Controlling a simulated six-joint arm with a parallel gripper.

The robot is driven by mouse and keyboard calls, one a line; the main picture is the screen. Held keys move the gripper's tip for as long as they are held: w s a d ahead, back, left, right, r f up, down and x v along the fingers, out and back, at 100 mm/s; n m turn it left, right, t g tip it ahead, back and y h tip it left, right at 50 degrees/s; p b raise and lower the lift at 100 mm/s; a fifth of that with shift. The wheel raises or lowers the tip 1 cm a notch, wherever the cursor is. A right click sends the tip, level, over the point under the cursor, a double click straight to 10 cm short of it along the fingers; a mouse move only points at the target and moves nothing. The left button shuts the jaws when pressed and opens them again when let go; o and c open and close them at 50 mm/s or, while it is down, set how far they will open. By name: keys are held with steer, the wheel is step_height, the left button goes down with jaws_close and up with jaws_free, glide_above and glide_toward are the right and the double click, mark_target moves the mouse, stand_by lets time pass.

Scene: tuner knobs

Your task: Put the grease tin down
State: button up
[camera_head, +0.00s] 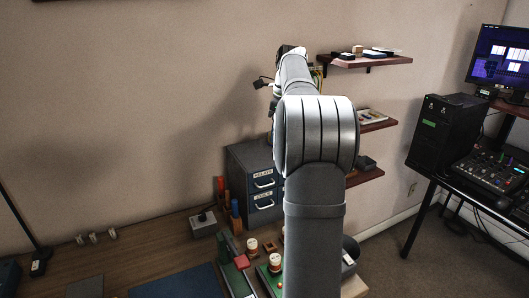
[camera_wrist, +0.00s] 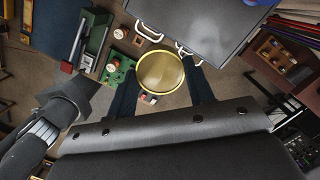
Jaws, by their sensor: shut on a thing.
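The grease tin (camera_wrist: 160,72), round and gold-rimmed with a tan face, sits between the two fingers of my gripper (camera_wrist: 160,82) in the wrist view. My gripper is shut on it. The tin is held in the air, with the workbench and floor seen far behind it. In the head view my arm covers most of the gripper, and I cannot make out the tin there.
A grey drawer cabinet (camera_head: 255,180) stands at the back of the wooden workbench (camera_head: 145,254). Green boards with knobs (camera_head: 270,280) lie in front of it. Wall shelves, the top one (camera_head: 365,61) carrying small items, are to the right. The bench's left middle is fairly clear.

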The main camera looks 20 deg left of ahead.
steer(key=shift+w+d+r, duration=0.3)
steer(key=shift+d+r, duration=0.1)
steer(key=shift+d, duration=0.1)
glide_above(247, 161)
steer(key=f, duration=0.6)
steer(key=shift+d+f, duration=0.35)
steer(key=shift+f, duration=2)
steer(key=shift+f, duration=0.1)
steer(key=o, duration=1)
steer(key=shift+c, duration=0.2)
step_height(247, 161, up, 12)
steer(key=d, duration=0.1)
steer(key=shift+d, duration=0.4)
